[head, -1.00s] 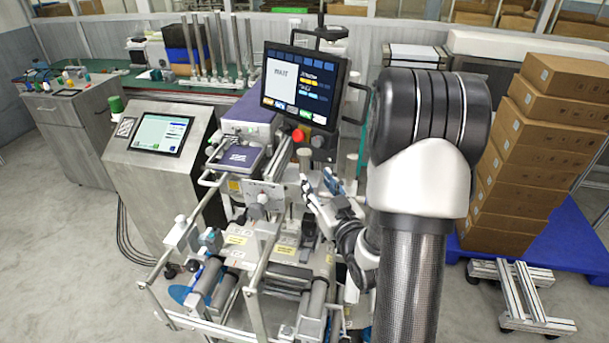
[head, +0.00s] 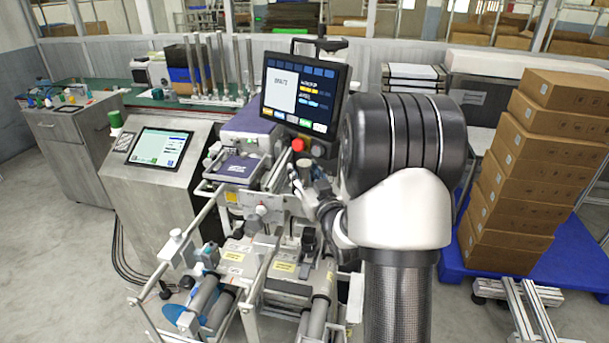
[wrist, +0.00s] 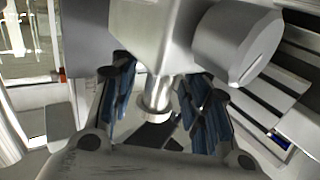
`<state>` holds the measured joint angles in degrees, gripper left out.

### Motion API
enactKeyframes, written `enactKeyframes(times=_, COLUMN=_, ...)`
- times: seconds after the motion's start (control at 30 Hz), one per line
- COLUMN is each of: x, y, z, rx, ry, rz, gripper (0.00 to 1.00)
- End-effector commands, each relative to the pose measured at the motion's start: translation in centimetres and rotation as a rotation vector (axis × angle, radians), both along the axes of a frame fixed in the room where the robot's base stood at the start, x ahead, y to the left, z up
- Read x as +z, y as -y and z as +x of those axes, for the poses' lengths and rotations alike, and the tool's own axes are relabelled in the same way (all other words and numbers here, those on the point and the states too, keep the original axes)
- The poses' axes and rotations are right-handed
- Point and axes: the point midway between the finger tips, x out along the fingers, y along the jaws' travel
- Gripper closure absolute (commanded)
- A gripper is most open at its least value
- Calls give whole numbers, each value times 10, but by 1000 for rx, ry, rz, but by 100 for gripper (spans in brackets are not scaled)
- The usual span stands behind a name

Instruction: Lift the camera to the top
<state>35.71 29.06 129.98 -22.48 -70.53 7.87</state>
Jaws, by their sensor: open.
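The machine (head: 250,270) is a metal frame with rollers, below a tilted touch screen (head: 297,92). My gripper (head: 301,182) is at its right side, just below the red button, partly hidden by my arm. In the wrist view my gripper (wrist: 162,75) is open, with blue-padded fingers on either side of a short metal post with a collar (wrist: 155,98). I cannot tell whether the fingers touch the post. A grey cylindrical knob (wrist: 235,45) sits just above and right of the fingers. I cannot tell which part is the camera.
A red button (head: 298,145) sits under the screen. A grey cabinet with a tablet screen (head: 159,148) stands left. Stacked cardboard boxes (head: 530,150) rest on a blue pallet (head: 575,250) at right. Metal rails (head: 150,260) edge the machine's front left. Bare floor (head: 60,220) lies left.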

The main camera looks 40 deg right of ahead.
Motion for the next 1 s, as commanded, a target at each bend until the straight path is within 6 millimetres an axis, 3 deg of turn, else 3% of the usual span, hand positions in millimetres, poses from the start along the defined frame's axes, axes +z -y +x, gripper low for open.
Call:
enactKeyframes(times=0.13, x=0, y=0, z=0, rx=0, ry=0, rz=0, gripper=58)
enactKeyframes(times=0.77, x=0, y=0, z=-1, rx=0, ry=-1, rz=0, gripper=100)
enactKeyframes(times=1.0, x=0, y=0, z=-1, rx=0, ry=-1, rz=0, gripper=100)
